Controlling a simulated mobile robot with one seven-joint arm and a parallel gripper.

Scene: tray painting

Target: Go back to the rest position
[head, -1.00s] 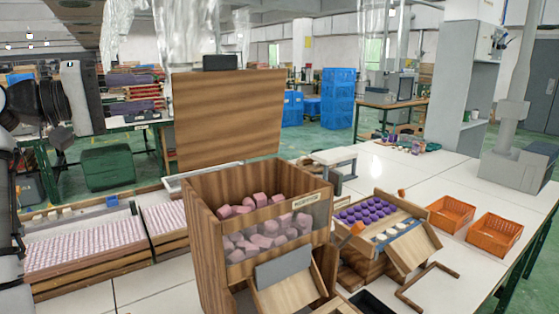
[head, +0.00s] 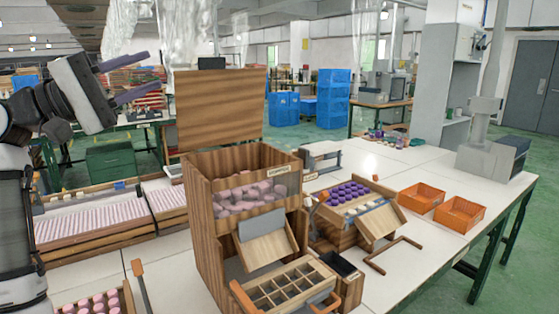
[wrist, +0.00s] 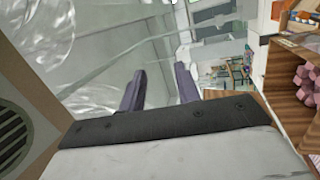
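My gripper (head: 154,70) is raised at the upper left of the head view, pointing right and slightly up. Its two dark purple fingers are apart, with nothing between them. In the wrist view the fingers (wrist: 160,72) also stand apart and empty. The gripper is in the air, left of the raised wooden lid (head: 220,108) and clear of the table. No rest stand shows.
A wooden bin (head: 207,225) of pink blocks stands at the centre, with a divided tray (head: 318,268) before it. A rack of purple pieces (head: 329,201) and orange baskets (head: 459,214) stand right. A tray of pink pieces (head: 128,294) is at lower left.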

